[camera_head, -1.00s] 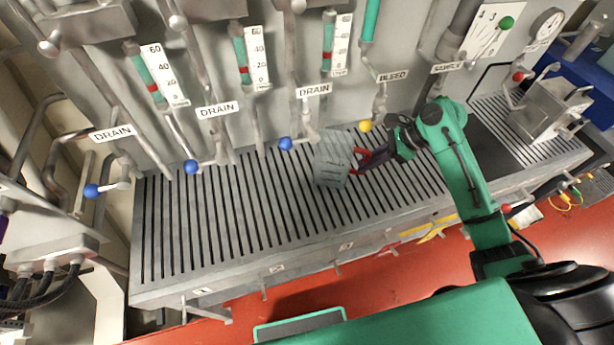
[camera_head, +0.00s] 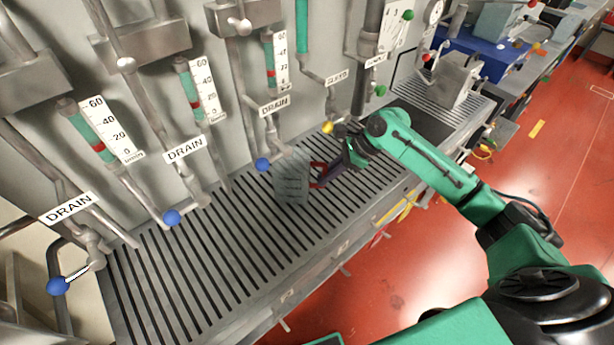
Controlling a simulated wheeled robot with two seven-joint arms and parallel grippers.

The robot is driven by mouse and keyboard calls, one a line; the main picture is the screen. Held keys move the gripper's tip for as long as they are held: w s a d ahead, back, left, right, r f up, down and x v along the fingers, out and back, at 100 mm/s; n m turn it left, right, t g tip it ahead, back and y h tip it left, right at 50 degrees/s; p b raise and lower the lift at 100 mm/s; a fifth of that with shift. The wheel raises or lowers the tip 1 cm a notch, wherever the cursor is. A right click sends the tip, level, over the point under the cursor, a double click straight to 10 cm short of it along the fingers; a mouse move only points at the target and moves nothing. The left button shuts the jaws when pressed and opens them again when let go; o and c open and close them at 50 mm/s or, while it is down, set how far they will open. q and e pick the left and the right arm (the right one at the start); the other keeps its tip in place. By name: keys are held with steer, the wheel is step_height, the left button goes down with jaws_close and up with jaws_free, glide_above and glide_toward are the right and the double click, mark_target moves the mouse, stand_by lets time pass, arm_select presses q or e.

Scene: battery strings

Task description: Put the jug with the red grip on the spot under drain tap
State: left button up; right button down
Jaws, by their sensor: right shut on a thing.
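A clear grey jug (camera_head: 292,180) with a red grip (camera_head: 318,172) is at the slatted grate, in the middle of the view. My right gripper (camera_head: 330,172) is shut on the red grip from the right side. I cannot tell whether the jug's base touches the grate. Three drain taps with blue knobs line the wall: one at far left (camera_head: 58,286), one left of the middle (camera_head: 172,217), and one just left of the jug (camera_head: 263,164). Each has a DRAIN label near it. My left gripper is out of view.
The slatted grate (camera_head: 215,262) is clear to the left of the jug. A yellow-knobbed tap (camera_head: 327,128) is behind the gripper. A metal box (camera_head: 456,80) stands at the right end. A blue tray (camera_head: 480,50) lies beyond it. Red floor (camera_head: 540,190) is at right.

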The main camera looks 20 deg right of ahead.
mark_target(308, 176)
steer(key=a, duration=0.2)
steer(key=w+a+p, duration=0.1)
steer(key=a, duration=0.1)
steer(key=shift+w+a+r, duration=0.1)
steer(key=shift+w+a, duration=0.05)
steer(key=shift+a, duration=0.05)
steer(key=shift+d+f, duration=0.15)
steer(key=shift+f, duration=0.75)
steer(key=c, duration=0.9)
jaws_free()
steer(key=shift+f, duration=0.1)
steer(key=b+v, duration=0.1)
steer(key=v, duration=1.1)
